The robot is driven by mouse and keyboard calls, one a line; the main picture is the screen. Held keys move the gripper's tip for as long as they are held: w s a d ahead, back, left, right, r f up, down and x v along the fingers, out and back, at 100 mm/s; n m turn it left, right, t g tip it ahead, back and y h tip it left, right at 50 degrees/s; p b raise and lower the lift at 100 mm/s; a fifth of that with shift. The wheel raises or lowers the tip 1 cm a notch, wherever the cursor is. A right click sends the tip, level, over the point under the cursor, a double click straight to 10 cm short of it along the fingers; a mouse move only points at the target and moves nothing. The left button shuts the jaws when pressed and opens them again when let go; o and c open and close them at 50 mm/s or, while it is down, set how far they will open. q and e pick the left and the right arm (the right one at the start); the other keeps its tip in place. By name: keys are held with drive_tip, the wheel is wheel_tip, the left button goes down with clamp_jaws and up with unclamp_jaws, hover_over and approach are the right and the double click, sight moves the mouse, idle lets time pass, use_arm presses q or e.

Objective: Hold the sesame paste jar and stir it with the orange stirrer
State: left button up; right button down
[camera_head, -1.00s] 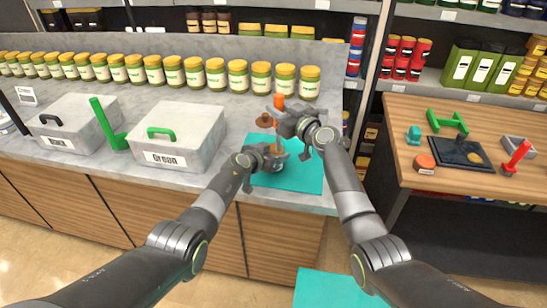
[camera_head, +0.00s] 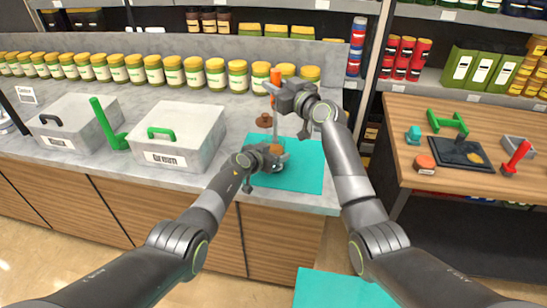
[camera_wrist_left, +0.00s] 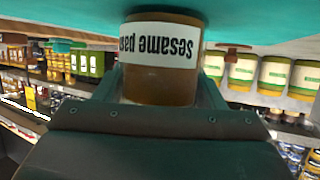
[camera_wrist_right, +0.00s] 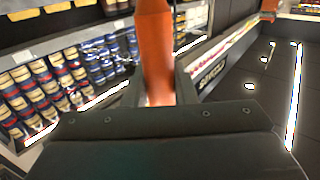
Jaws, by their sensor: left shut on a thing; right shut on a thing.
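The sesame paste jar (camera_wrist_left: 160,65) stands on a teal mat (camera_head: 305,174), its label upside down in the left wrist view. My left gripper (camera_head: 275,160) is shut around the jar and mostly hides it in the head view. My right gripper (camera_head: 278,93) is shut on the orange stirrer (camera_head: 273,82), above the jar. Its orange handle also shows between the fingers in the right wrist view (camera_wrist_right: 155,50). The stirrer is nearly upright, with a thin grey shaft running down toward the jar. I cannot tell whether its lower end is inside the jar.
A brown lid (camera_head: 264,120) lies on the counter behind the mat. Two grey lidded boxes (camera_head: 178,135) and a green handled tool (camera_head: 108,125) stand to the left. A row of jars (camera_head: 215,75) lines the back. A wooden table (camera_head: 470,125) is at the right.

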sight(277, 69)
drive_tip(key=shift+a+r, duration=0.15)
drive_tip(key=shift+r, duration=1.15)
drive_tip(key=shift+a+r, duration=0.15)
drive_tip(key=shift+r, duration=1.1)
use_arm(q)
drive_tip(key=o, duration=1.3)
drive_tip(key=shift+s, duration=0.1)
drive_tip(key=v, duration=1.1)
drive_tip(key=shift+s+a, duration=0.2)
drive_tip(key=shift+a, duration=0.15)
